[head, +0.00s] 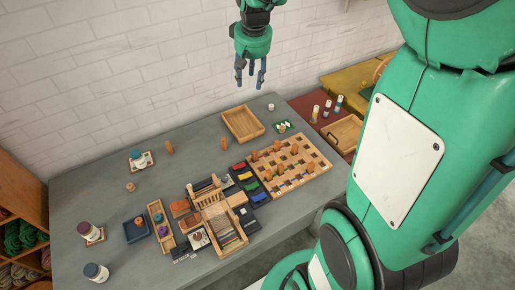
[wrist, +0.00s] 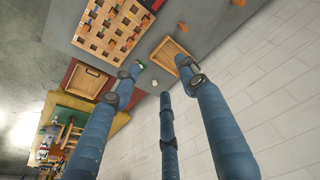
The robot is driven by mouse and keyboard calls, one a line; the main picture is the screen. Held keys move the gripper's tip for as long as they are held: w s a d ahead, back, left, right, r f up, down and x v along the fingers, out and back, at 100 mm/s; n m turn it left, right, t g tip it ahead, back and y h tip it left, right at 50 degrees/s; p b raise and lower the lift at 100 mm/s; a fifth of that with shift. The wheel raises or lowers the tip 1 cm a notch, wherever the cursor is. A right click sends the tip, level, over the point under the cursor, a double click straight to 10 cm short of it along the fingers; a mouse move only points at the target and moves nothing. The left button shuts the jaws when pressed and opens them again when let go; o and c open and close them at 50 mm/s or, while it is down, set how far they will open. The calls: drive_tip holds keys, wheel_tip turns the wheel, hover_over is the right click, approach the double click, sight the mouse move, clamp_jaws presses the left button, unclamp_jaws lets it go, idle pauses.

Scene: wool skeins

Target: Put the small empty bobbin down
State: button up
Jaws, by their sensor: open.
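My gripper (head: 251,78) is open and empty, high above the back of the grey table. In the wrist view its fingers (wrist: 162,80) are spread with nothing between them. A small pale spool-like piece (head: 271,107) stands upright on the table at the back, right of the empty wooden tray. Another small wooden spool-like piece (head: 130,187) stands on the left part of the table. Either could be the small empty bobbin; they are too small to tell.
The grey table (head: 100,195) holds an empty wooden tray (head: 243,139), a pegged wooden grid (head: 318,162), a small loom-like frame (head: 245,240) and several jars. A white brick wall (head: 130,50) stands behind.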

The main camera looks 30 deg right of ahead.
drive_tip(key=s+a+r+t, duration=0.1)
drive_tip(key=s+a+r, duration=0.2)
drive_tip(key=s+a, duration=0.35)
drive_tip(key=s+a+r, duration=0.3)
drive_tip(key=s, duration=0.7)
drive_tip(key=s+a+f, duration=0.1)
drive_tip(key=s+a, duration=0.1)
drive_tip(key=s, duration=0.4)
drive_tip(key=s+a+f+n+t, duration=0.1)
drive_tip(key=s+a, duration=0.2)
drive_tip(key=s, duration=0.4)
drive_tip(key=shift+f+t+y, duration=0.3)
drive_tip(key=shift+f+y, duration=0.05)
drive_tip(key=shift+y, duration=0.05)
drive_tip(key=shift+s, duration=0.1)
wheel_tip(320, 180, down, 6)
drive_tip(key=b, duration=0.6)
